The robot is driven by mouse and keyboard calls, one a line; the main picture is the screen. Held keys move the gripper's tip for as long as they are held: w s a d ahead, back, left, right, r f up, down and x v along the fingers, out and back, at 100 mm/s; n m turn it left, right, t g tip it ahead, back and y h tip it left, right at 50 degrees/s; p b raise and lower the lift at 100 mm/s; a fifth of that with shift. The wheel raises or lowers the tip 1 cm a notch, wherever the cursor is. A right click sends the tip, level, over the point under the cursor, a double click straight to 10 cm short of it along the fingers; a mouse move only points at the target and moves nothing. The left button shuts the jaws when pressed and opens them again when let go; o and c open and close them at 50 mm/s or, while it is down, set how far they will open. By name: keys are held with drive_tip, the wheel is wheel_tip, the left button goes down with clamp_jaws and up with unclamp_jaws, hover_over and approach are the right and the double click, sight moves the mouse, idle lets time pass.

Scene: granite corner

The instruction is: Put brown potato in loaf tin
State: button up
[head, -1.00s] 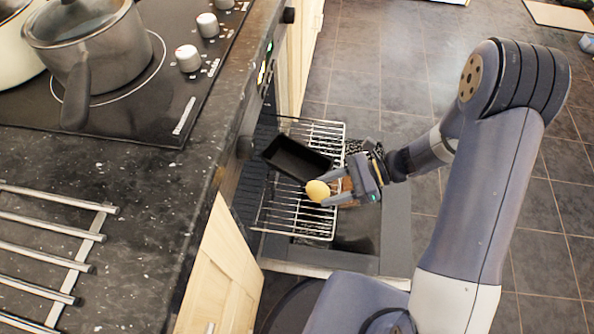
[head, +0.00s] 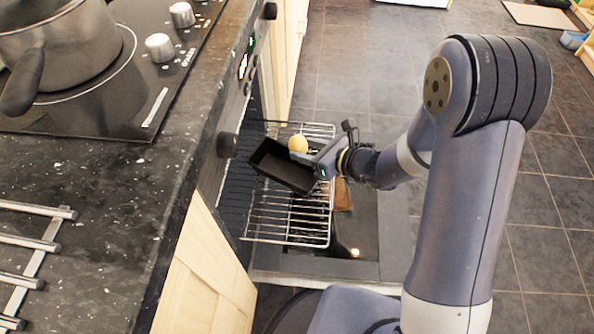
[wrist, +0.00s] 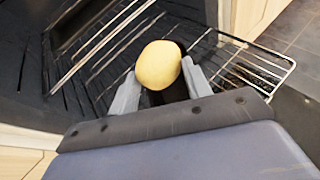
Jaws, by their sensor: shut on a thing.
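The potato (head: 298,143), yellowish-tan and rounded, is held at the tips of my gripper (head: 306,153). In the wrist view the potato (wrist: 158,65) sits between the two grey fingers, which are shut on it. The black loaf tin (head: 270,168) rests on the wire oven rack, at a slant. In the head view the potato appears by the tin's far right rim, above the rack; its exact height over the tin is hard to tell. In the wrist view the tin cannot be made out clearly.
The wire rack (head: 292,225) is pulled out over the open oven door (head: 385,235). A brown item (head: 342,194) lies beside the rack, below my arm. The counter edge and hob (head: 95,105) with a pot (head: 70,45) stand at left. Tiled floor is clear at right.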

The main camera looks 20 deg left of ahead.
wheel_tip(320, 180, down, 8)
drive_tip(key=shift+r+b, duration=0.25)
drive_tip(key=shift+b, duration=0.85)
drive_tip(key=shift+f+b, duration=0.5)
drive_tip(key=shift+b, duration=0.1)
drive_tip(key=shift+f, duration=0.1)
drive_tip(key=o, duration=1)
drive_tip(key=shift+o, duration=0.2)
drive_tip(key=shift+r+p, duration=0.8)
drive_tip(key=shift+r, duration=0.05)
drive_tip(key=p+v, duration=0.2)
drive_tip(key=v, duration=1)
drive_tip(key=shift+f, duration=0.15)
